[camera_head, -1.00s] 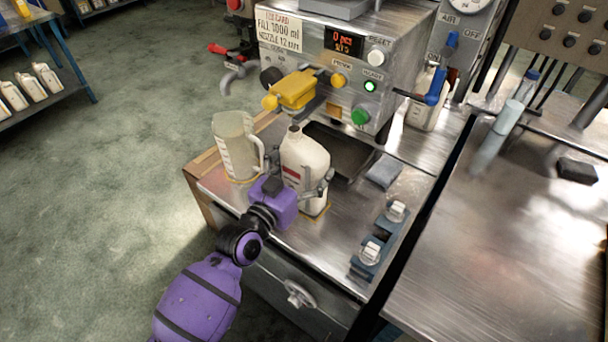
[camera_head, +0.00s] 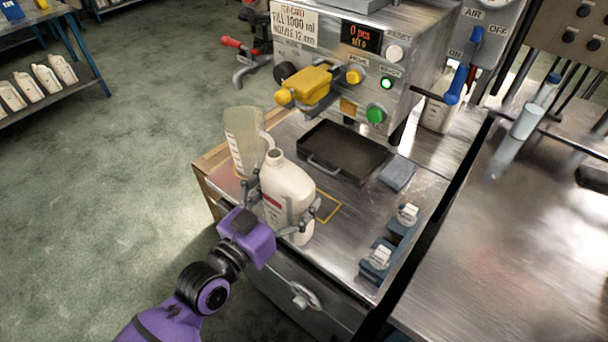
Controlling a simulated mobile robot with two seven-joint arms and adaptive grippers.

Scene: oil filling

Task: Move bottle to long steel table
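The bottle (camera_head: 289,184) is a white jug with an open neck and a red label stripe. It is on the front part of the filling machine's steel bench (camera_head: 335,245), left of a yellow square mark (camera_head: 334,207). My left gripper (camera_head: 283,211) has its fingers on both sides of the bottle's body and is shut on it. The bottle leans slightly; I cannot tell whether its base is clear of the bench. The long steel table (camera_head: 500,260) is at the right, past a dark gap. My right gripper is not in view.
A clear measuring jug (camera_head: 243,138) stands close behind the bottle. A black drip tray (camera_head: 342,152), a grey cloth (camera_head: 397,174) and blue blocks with clear knobs (camera_head: 380,256) are on the bench. The yellow nozzle (camera_head: 307,85) is above. The table's front is clear.

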